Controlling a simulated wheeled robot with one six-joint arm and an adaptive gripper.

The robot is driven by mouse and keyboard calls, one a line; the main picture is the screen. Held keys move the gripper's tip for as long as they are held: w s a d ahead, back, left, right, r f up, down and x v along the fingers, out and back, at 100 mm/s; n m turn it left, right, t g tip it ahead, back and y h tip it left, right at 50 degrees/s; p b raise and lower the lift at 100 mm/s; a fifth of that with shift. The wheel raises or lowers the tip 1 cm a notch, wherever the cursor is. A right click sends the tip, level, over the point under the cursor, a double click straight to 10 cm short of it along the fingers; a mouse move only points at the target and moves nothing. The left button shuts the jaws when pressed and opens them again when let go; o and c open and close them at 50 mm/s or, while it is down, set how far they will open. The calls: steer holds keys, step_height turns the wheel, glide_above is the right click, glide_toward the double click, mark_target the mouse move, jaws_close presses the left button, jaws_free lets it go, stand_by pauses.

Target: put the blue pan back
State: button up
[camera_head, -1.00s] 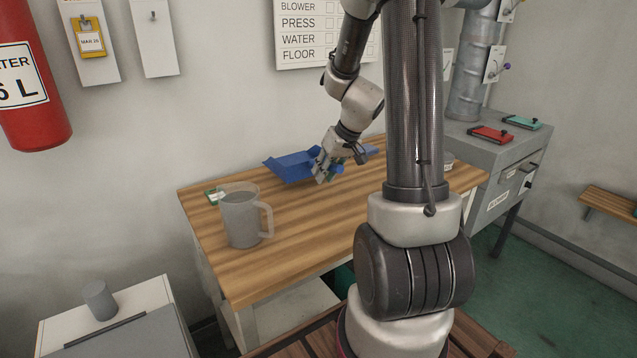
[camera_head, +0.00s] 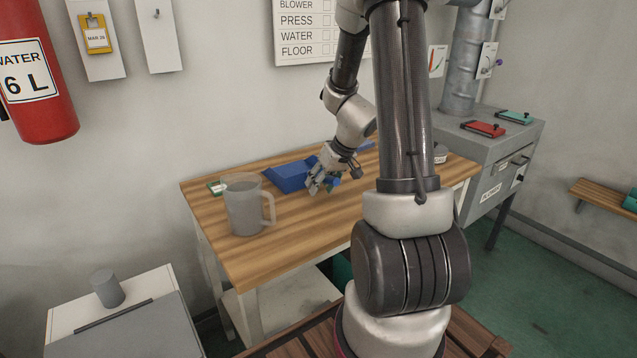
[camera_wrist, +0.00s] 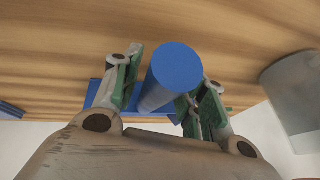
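The blue pan (camera_head: 290,177) is over the back of the wooden table, left of my gripper (camera_head: 322,183). I cannot tell whether it touches the tabletop. In the wrist view, its round blue handle (camera_wrist: 172,75) sits between the green-padded fingers of my gripper (camera_wrist: 165,100), which are close around it. Part of the pan's flat body (camera_wrist: 97,92) shows behind the fingers. My wrist and fingers hide the pan's right end in the head view.
A grey jug (camera_head: 245,205) stands on the wooden table (camera_head: 290,240), front left of the pan; it also shows in the wrist view (camera_wrist: 295,95). Another blue piece (camera_head: 366,146) lies at the back right. A grey cabinet (camera_head: 480,150) stands to the right. The front tabletop is clear.

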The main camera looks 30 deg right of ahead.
steer(key=shift+w+d, duration=0.15)
steer(key=shift+w, duration=0.15)
steer(key=shift+w+d+r, duration=0.1)
steer(key=shift+w+r, duration=0.05)
steer(key=shift+r, duration=0.05)
steer(key=v, duration=1.2)
steer(key=s+a+r+h, duration=0.1)
steer(key=s+a+r, duration=0.3)
steer(key=s, duration=0.5)
steer(key=s+a+r+h, duration=0.1)
steer(key=s+a+r, duration=0.4)
steer(key=s, duration=0.4)
steer(key=shift+a+r+n+g, duration=0.3)
steer(key=shift+r, duration=0.15)
steer(key=shift+w, duration=0.1)
